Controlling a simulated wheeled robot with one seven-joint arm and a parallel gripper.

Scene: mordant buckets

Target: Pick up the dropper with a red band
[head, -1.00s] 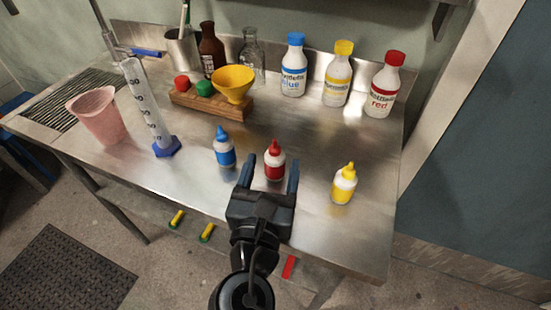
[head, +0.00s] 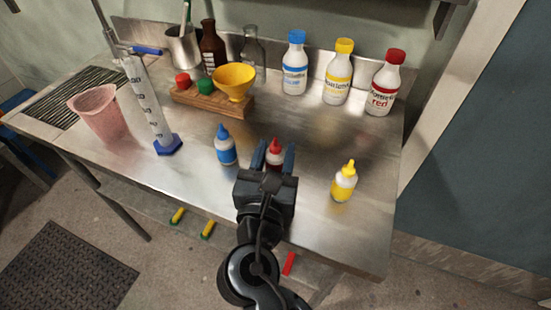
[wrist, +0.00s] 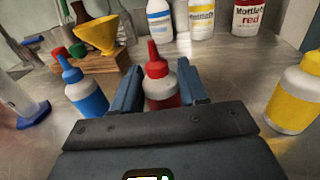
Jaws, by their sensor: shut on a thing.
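The dropper with a red band (head: 275,147) is a small white bottle with a red cap, on the steel table. In the head view my gripper (head: 273,158) has one finger on each side of it and hides its lower part. In the wrist view the red dropper (wrist: 158,85) stands upright between the fingers of my gripper (wrist: 160,92), which is shut on it. A blue dropper (head: 225,147) stands to the left and a yellow dropper (head: 343,183) to the right. Both also show in the wrist view, the blue one (wrist: 86,93) and the yellow one (wrist: 297,97).
A blue-based measuring cylinder (head: 153,115) and a pink beaker (head: 97,115) stand at the left. A wooden rack (head: 210,103) with a yellow funnel (head: 234,83) is behind. Large blue, yellow and red bottles (head: 385,84) line the back. The table's right front is clear.

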